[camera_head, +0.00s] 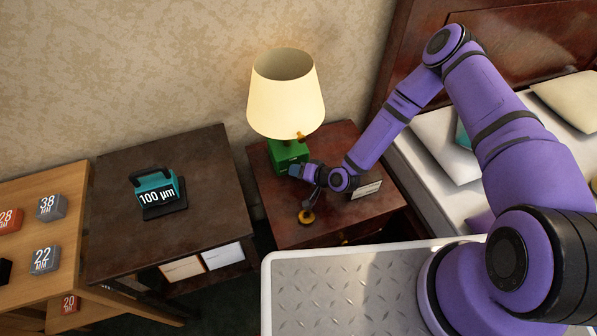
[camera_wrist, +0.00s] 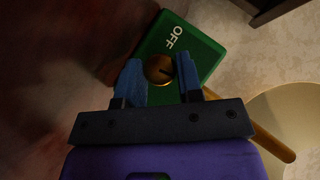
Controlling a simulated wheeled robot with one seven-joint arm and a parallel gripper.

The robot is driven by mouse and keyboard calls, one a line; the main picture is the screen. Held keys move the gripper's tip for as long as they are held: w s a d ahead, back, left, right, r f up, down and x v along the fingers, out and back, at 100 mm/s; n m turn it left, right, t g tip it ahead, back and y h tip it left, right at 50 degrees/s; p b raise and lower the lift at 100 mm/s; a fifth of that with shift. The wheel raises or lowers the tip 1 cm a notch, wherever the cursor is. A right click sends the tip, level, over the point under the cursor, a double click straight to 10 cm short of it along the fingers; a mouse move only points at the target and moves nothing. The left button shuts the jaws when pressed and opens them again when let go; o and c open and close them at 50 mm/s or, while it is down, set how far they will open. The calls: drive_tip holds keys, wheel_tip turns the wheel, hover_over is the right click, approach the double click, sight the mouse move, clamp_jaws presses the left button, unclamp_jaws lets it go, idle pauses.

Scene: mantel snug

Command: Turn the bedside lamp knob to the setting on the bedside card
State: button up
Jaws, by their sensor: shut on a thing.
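The lamp has a cream shade (camera_head: 287,95) that is lit and a green base (camera_head: 285,150) on the dark bedside table (camera_head: 268,187). In the wrist view the green base (camera_wrist: 192,37) bears the word OFF and a round brass knob (camera_wrist: 159,69) with a dark mark. My gripper (camera_head: 296,170) is at the front of the base. In the wrist view my gripper (camera_wrist: 160,77) has its two blue fingers on either side of the knob, shut on it. The card (camera_head: 367,190) stands on the bedside table behind my wrist; its writing is too small to read.
A small yellow round item (camera_head: 306,216) is near the table's front. A dark side table (camera_head: 205,150) holds a teal block marked 100 µm (camera_head: 157,190). A wooden table (camera_head: 60,180) with numbered blocks stands at the left. A bed (camera_head: 440,190) is at the right.

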drive_tip(key=shift+y, duration=0.3)
idle(0.4)
drive_tip(key=o, duration=0.9)
drive_tip(key=v, duration=1.1)
drive_tip(key=shift+f, duration=0.1)
